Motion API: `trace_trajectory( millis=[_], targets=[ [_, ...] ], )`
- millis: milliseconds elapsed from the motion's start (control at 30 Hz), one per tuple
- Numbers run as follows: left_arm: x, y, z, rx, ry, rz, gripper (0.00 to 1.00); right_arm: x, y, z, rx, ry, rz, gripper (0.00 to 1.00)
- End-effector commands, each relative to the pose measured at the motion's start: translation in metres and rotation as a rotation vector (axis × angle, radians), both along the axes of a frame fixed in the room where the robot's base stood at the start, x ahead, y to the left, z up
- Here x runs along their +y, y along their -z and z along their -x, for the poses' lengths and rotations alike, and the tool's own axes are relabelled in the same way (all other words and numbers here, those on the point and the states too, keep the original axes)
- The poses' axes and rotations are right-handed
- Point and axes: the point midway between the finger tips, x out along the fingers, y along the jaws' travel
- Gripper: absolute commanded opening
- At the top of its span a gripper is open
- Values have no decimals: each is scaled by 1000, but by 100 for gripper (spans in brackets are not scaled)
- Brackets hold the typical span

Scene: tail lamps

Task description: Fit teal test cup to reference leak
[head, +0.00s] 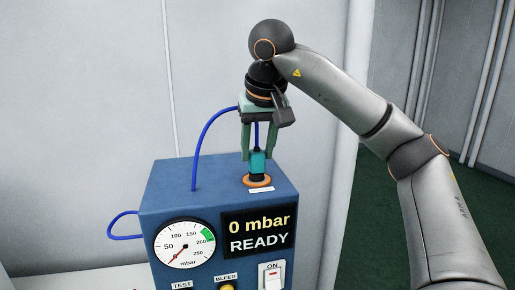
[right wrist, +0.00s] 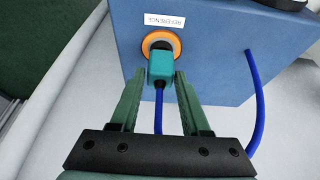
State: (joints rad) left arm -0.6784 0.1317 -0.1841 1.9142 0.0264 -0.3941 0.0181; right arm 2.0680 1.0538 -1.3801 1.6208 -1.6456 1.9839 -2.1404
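The teal test cup (head: 258,163) is upright at the orange-ringed reference leak port (head: 257,181) on top of the blue tester. In the right wrist view the cup (right wrist: 161,67) lies over the dark middle of the orange ring (right wrist: 147,43), next to a label reading REFERENCE. Whether it is fully seated I cannot tell. A blue hose runs from the cup up between my fingers. My left gripper is out of view.
The blue tester (head: 170,192) has a dial with its needle low, a display (head: 259,233) reading 0 mbar READY, a yellow BLEED button and an ON switch. A blue hose (head: 201,143) arches up beside my gripper. A pale wall stands behind.

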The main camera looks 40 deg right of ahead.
Motion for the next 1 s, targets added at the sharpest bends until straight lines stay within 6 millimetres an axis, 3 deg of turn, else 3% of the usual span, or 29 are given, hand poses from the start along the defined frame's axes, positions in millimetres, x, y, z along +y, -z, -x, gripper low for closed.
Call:
trace_trajectory(
  millis=[33,200,533,1000],
  targets=[
    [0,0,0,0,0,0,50,0,0,0,0,0,0,53],
    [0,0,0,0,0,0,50,0,0,0,0,0,0,73],
    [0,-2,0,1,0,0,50,1,-4,1,-1,0,0,74],
    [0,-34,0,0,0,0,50,15,-78,27,-5,1,2,74]
  ],
)
